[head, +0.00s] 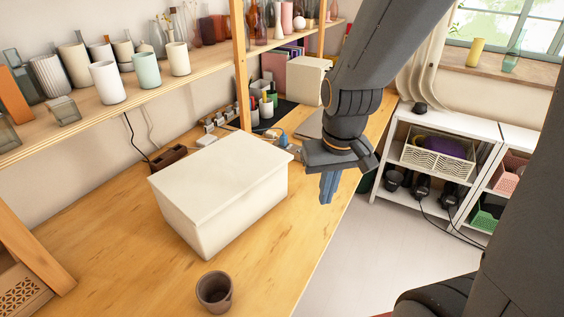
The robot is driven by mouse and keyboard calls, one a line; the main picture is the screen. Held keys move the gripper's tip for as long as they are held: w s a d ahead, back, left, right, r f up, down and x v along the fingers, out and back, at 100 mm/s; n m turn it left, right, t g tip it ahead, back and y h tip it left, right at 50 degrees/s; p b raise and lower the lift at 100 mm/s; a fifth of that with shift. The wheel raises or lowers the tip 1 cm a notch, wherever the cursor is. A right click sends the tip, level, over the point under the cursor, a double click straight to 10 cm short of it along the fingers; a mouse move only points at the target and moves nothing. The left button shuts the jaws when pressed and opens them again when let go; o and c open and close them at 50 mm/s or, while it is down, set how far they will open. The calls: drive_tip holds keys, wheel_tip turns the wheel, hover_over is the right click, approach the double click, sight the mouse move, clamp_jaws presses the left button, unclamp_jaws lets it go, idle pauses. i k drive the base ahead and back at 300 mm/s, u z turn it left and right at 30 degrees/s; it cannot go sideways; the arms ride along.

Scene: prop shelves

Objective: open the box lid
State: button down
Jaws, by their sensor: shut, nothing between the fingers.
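The white box (240,208) stands on the wooden worktop, with its lid (218,170) shut flat on top. The lid's edge overhangs the box walls a little. My gripper (327,190) points down to the right of the box, near the worktop's right edge. Its fingers are shut, with nothing between them. It is apart from the box; its exact height over the worktop is hard to tell.
A brown cup (214,291) stands in front of the box on the worktop (120,270). A shelf of vases (105,82) hangs behind. Pens, cables and a second white box (306,80) are farther back. Bare worktop lies left of the box. White shelving (440,160) stands right, beyond open floor.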

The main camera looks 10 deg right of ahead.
sight(200, 185)
drive_tip(key=z, duration=0.9)
drive_tip(key=k, duration=0.85)
drive_tip(key=u, duration=0.7)
drive_tip(key=i, duration=0.5)
